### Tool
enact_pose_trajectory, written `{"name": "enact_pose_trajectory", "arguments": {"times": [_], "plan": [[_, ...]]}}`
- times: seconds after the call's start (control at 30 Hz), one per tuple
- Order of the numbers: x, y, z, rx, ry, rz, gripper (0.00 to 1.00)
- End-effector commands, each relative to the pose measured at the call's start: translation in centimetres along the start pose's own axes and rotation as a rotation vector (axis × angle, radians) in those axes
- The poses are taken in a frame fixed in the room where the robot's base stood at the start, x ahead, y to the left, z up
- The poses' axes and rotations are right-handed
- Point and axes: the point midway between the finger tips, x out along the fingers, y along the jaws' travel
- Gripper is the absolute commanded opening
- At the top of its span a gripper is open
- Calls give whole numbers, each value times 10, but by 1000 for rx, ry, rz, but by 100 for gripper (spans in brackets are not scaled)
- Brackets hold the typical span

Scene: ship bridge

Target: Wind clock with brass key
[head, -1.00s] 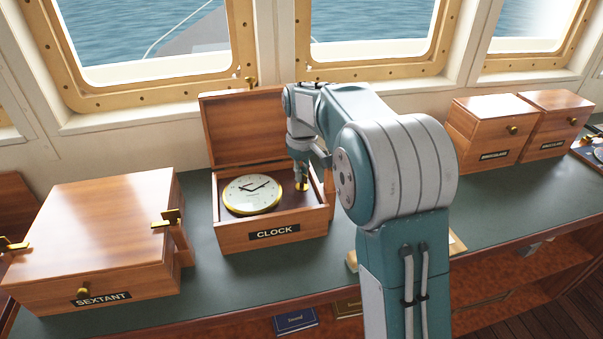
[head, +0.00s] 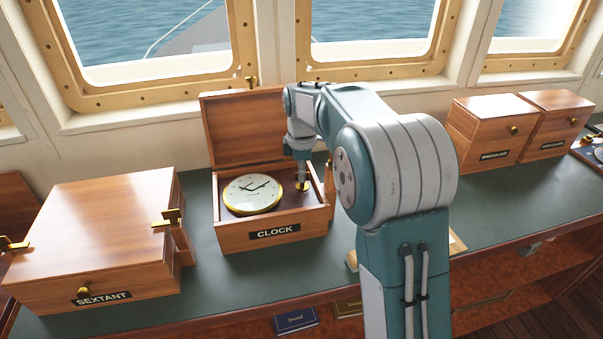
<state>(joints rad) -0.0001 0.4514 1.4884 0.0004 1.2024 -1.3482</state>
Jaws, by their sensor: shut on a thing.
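The clock (head: 252,193) has a white round dial and a brass rim. It lies face up in the left part of an open wooden box (head: 240,238) labelled CLOCK, with its lid (head: 240,130) raised at the back. My gripper (head: 302,173) points down into the right part of the box, beside the clock. It is shut on the brass key (head: 302,186), of which only a small brass part shows at its tip. The fingers are small and hard to make out.
A SEXTANT box (head: 105,225) stands on the left, with brass fittings on its right side. Two closed wooden boxes (head: 492,128) stand at the back right. Windows line the back.

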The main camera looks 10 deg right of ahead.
Motion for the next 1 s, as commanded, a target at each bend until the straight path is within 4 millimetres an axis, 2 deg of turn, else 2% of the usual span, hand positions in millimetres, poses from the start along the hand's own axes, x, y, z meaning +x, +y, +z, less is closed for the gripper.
{"name": "enact_pose_trajectory", "arguments": {"times": [0.33,0.87,0.97,1.0], "plan": [[2,1,0,-145,-1,0,0],[1,1,0,-171,-1,2,0],[1,1,0,-171,-1,2,39],[1,1,0,-171,-1,1,42]]}}
